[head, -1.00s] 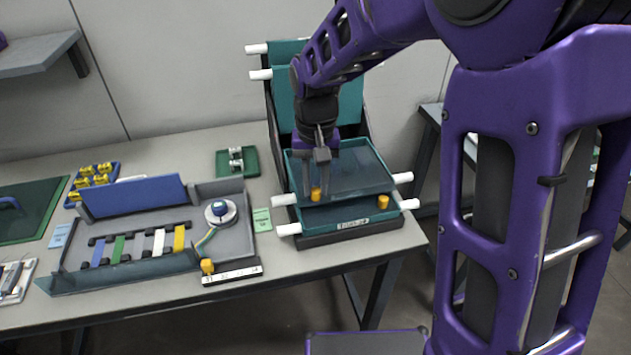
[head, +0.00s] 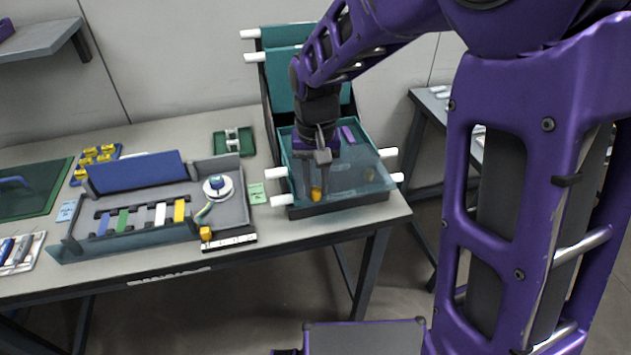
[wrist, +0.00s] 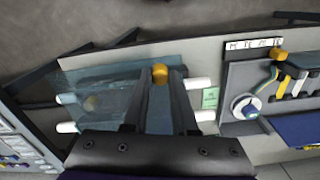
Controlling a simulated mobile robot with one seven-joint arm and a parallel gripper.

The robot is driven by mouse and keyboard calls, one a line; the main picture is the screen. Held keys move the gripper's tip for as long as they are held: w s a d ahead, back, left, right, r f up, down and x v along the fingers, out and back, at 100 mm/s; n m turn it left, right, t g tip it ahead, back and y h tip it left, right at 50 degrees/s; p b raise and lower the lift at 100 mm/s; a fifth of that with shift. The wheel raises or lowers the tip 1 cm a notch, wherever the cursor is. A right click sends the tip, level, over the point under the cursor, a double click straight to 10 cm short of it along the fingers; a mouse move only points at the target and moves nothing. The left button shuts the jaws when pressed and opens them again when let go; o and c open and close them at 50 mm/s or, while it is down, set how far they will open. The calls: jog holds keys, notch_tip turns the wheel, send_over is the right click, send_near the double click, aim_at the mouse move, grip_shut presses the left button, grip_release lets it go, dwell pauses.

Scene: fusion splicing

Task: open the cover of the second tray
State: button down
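The tray stack is on the right end of the bench. Two teal panels (head: 284,86) stand tilted up at its back. A see-through cover (head: 360,176) lies over the front tray; in the wrist view it spreads out to the left (wrist: 100,85). A small yellow knob (head: 316,194) is at the cover's front edge; it also shows in the wrist view (wrist: 160,74).
White rods (head: 282,199) stick out from both sides of the stack. A grey splicing fixture (head: 130,228) with a blue flap and coloured strips stands left of it. A green label (head: 257,193) and a small green tray (head: 233,141) lie between. The bench front edge is close.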

jog(key=c, duration=0.7)
grip_release()
jog(key=shift+r, duration=0.1)
notch_tip(320, 180, up, 17)
jog(key=p, duration=0.3)
jog(key=shift+r, duration=0.15)
